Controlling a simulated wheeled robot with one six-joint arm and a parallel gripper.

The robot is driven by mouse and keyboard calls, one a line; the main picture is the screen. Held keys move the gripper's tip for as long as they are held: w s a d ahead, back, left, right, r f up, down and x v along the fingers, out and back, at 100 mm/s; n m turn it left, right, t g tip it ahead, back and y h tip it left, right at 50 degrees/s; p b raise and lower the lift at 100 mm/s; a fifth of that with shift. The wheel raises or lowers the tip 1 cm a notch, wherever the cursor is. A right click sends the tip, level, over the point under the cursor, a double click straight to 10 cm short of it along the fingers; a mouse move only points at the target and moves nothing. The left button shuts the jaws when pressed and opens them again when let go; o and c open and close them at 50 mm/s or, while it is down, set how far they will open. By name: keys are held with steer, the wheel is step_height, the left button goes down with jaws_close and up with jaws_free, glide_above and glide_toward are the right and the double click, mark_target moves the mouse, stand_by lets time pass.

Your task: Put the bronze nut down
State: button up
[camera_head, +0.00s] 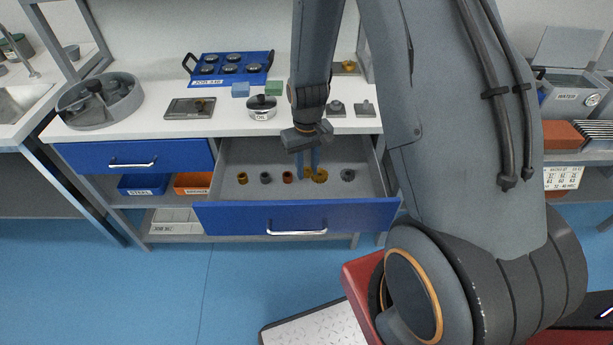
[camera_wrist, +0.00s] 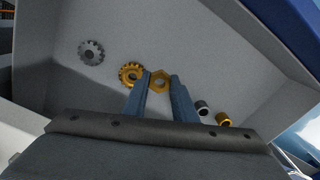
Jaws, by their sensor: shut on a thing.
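The bronze nut (camera_wrist: 160,81) is a gold-coloured hexagonal ring between the fingertips in the wrist view. My gripper (camera_wrist: 160,80) is shut on it. In the head view my gripper (camera_head: 310,174) points down into the open blue-fronted drawer (camera_head: 297,217), and its fingers mostly hide the nut. The nut is low over the drawer floor; I cannot tell whether it touches it. A gold gear (camera_wrist: 131,74) lies close beside the nut, on the left in the wrist view; it also shows in the head view (camera_head: 320,176).
A grey gear (camera_head: 348,175) lies to the right in the drawer. A copper ring (camera_head: 287,176), a grey ring (camera_head: 266,178) and a gold ring (camera_head: 242,178) lie to the left. Bare drawer floor is in front and behind this row. The worktop (camera_head: 225,122) overhangs the drawer's back.

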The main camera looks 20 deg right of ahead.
mark_target(307, 187)
steer(key=shift+f, duration=2)
steer(key=shift+f, duration=0.4)
steer(key=shift+f, duration=0.2)
steer(key=o, duration=1)
steer(key=shift+o, duration=0.2)
